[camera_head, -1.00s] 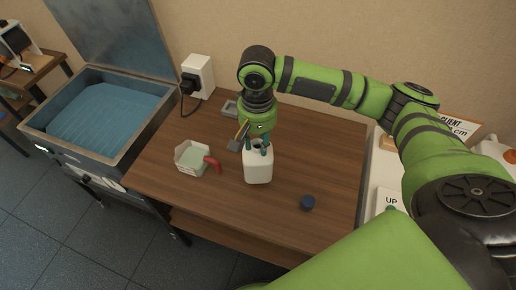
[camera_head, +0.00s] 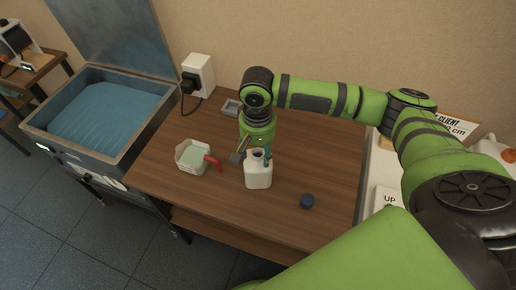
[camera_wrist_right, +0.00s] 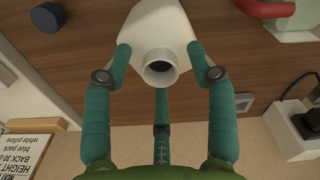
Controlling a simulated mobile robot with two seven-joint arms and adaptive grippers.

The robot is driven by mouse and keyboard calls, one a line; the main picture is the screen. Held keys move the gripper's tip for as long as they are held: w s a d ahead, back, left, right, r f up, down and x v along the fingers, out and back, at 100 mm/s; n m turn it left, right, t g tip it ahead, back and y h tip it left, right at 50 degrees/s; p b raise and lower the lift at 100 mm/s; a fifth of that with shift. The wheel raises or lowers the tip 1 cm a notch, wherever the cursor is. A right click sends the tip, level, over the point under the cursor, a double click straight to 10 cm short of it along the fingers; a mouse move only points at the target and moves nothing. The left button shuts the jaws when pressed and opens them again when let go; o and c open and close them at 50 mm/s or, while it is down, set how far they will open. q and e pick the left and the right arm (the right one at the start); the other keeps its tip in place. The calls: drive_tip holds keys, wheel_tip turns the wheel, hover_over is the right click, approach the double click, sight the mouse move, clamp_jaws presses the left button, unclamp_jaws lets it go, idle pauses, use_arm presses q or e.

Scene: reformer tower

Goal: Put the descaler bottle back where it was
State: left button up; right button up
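The descaler bottle, a white open-necked bottle (camera_head: 258,176), is at the middle of the wooden table in the head view. Its open mouth faces the camera in the right wrist view (camera_wrist_right: 160,68). My right gripper (camera_head: 258,153) is at the bottle's top; its teal fingers (camera_wrist_right: 160,48) are closed in on both sides of the shoulders, with a third finger by the neck. Whether the base touches the table is hard to tell. A dark blue cap (camera_head: 307,202) lies on the table to the right, also in the wrist view (camera_wrist_right: 48,16). My left gripper is not in view.
A white container with a red handle (camera_head: 192,158) stands left of the bottle. A small grey tray (camera_head: 231,107) and a wall socket with a black plug (camera_head: 197,78) are behind. A basin of blue water (camera_head: 105,115) is at left. The table front is clear.

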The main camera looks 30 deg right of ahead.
wheel_tip(320, 180, up, 12)
drive_tip(key=b, duration=0.1)
drive_tip(key=shift+r, duration=0.15)
idle(0.4)
